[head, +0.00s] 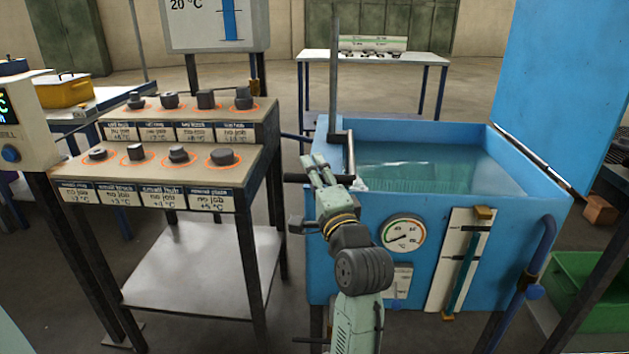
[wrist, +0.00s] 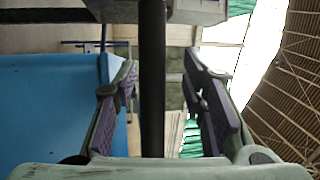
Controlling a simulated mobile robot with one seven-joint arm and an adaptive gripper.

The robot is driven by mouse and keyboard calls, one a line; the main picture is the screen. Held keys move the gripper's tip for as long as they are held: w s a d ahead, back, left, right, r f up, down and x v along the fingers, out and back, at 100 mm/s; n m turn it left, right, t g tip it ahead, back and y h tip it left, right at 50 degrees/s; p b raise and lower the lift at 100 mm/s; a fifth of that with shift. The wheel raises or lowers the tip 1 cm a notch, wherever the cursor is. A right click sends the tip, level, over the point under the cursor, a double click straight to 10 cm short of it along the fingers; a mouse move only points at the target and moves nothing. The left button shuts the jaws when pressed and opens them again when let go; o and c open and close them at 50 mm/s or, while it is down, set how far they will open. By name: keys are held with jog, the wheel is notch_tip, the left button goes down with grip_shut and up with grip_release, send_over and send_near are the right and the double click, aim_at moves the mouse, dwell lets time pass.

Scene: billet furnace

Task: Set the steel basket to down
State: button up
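The blue tank (head: 460,250) holds greenish water (head: 440,172). A pale, ribbed shape, possibly the steel basket (head: 408,178), shows faintly under the water at the near left; its outline is unclear. A grey lever arm (head: 349,155) stands at the tank's left edge, and a dark bar handle (head: 296,178) sticks out leftwards from it. My gripper (head: 320,172) is at this bar. In the wrist view the dark bar (wrist: 152,80) runs between the two spread fingers of my gripper (wrist: 158,95), with a visible gap on both sides. The gripper looks open around the bar, not clamped.
A thin upright post (head: 334,60) rises beside the tank. The tank front carries a round gauge (head: 403,234) and a blue side handle (head: 540,255). A raised blue lid (head: 565,85) stands at the right.

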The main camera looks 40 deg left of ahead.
notch_tip(320, 180, up, 9)
jog(key=shift+f, duration=0.1)
jog(key=shift+s+d, duration=0.1)
jog(key=shift+d, duration=0.1)
jog(key=b+v, duration=0.3)
jog(key=v, duration=0.9)
dwell(1.1)
jog(key=shift+d+f, duration=0.1)
jog(key=shift+p, duration=0.4)
